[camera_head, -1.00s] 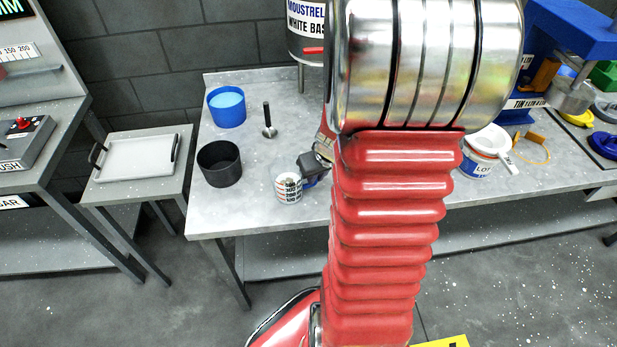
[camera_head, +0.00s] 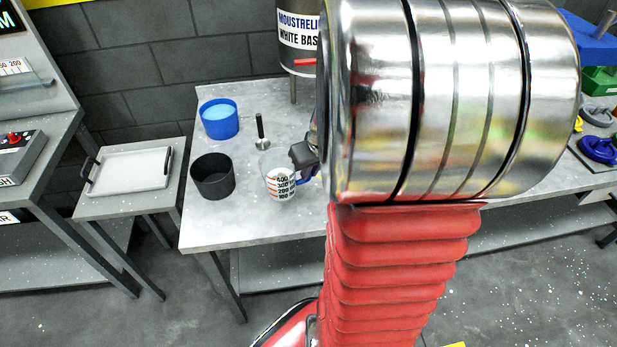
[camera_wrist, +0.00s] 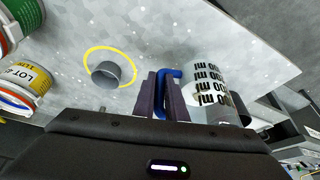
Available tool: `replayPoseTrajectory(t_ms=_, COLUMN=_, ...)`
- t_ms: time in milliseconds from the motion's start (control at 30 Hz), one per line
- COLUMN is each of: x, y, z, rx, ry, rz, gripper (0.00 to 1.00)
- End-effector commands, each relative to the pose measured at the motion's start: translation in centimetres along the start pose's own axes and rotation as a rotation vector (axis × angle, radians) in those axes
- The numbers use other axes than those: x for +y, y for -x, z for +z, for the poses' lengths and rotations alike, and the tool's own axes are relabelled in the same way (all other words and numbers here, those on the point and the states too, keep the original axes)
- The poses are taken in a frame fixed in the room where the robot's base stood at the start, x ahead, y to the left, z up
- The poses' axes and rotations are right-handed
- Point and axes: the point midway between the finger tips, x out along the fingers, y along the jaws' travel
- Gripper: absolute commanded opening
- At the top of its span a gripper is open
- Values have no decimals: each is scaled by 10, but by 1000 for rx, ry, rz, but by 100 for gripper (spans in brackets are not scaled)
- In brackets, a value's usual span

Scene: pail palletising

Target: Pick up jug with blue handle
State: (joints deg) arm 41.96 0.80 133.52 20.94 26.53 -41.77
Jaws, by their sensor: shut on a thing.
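The jug with the blue handle (camera_head: 278,184) is a clear measuring jug with black printed graduations. My gripper (camera_head: 306,160) is at its right side, partly hidden by my arm in the head view. In the wrist view the jug (camera_wrist: 210,85) is right of the fingers, and its blue handle (camera_wrist: 163,78) passes between them. My gripper (camera_wrist: 160,98) is shut on that handle. The jug looks roughly upright and seems slightly above the table; its base is hard to make out.
On the grey table (camera_head: 225,225) stand a dark pot (camera_head: 212,182) left of the jug, a blue container (camera_head: 219,125) and an upright black-handled tool (camera_head: 260,128) behind. A white-base tank (camera_head: 299,50) stands at the back. Labelled pails (camera_wrist: 22,78) show in the wrist view.

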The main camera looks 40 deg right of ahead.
Motion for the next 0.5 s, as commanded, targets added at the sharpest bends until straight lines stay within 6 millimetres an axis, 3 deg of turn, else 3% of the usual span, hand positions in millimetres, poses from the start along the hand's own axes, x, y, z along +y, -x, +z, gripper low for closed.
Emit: replayPoseTrajectory(t_ms=500, x=0, y=31, z=-13, rx=2, ry=-1, rz=1, gripper=0)
